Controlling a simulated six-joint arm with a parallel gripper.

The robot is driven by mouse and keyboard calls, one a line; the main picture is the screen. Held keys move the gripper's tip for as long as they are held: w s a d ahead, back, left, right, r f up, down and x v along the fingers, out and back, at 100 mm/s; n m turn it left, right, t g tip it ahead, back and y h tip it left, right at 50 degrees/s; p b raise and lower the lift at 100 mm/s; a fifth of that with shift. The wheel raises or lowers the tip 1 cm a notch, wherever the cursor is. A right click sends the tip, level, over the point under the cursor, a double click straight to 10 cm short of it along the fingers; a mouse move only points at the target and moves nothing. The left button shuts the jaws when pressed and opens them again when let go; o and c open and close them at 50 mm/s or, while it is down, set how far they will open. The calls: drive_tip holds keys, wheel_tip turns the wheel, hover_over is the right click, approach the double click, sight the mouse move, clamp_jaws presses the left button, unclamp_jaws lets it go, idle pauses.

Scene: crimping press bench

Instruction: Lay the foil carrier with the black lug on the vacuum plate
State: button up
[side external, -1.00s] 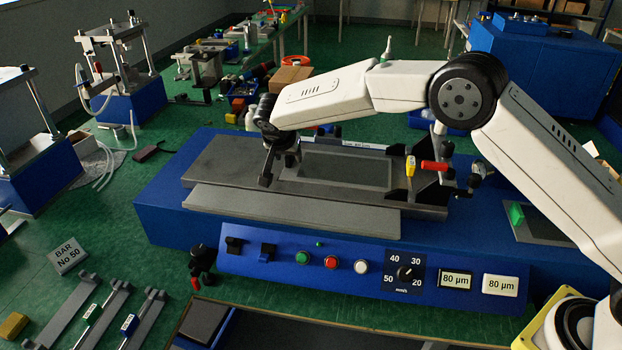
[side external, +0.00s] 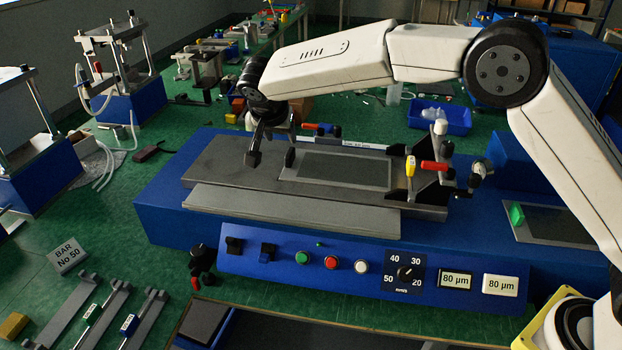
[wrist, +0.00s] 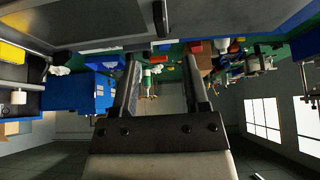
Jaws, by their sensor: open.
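The foil carrier (side external: 345,172), a dark grey sheet in a lighter frame, lies flat on the grey plate (side external: 222,160) of the blue machine in the side view. Its black lug (side external: 290,157) stands up at its left edge. My gripper (side external: 272,147) is open and empty, just above and to the left of the lug, apart from it as far as I can tell. In the wrist view my gripper (wrist: 160,60) has its fingers spread, with a dark upright piece, likely the black lug (wrist: 160,18), beyond the tips.
A second carrier (side external: 560,226) with a green lug (side external: 516,214) lies at the right. A bracket with a red handle (side external: 434,166) and a yellow handle (side external: 410,166) stands at the plate's right end. Knobs and buttons line the blue front panel (side external: 345,250).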

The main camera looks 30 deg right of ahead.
drive_tip(key=shift+v, duration=1.4)
drive_tip(key=shift+s+d, duration=0.1)
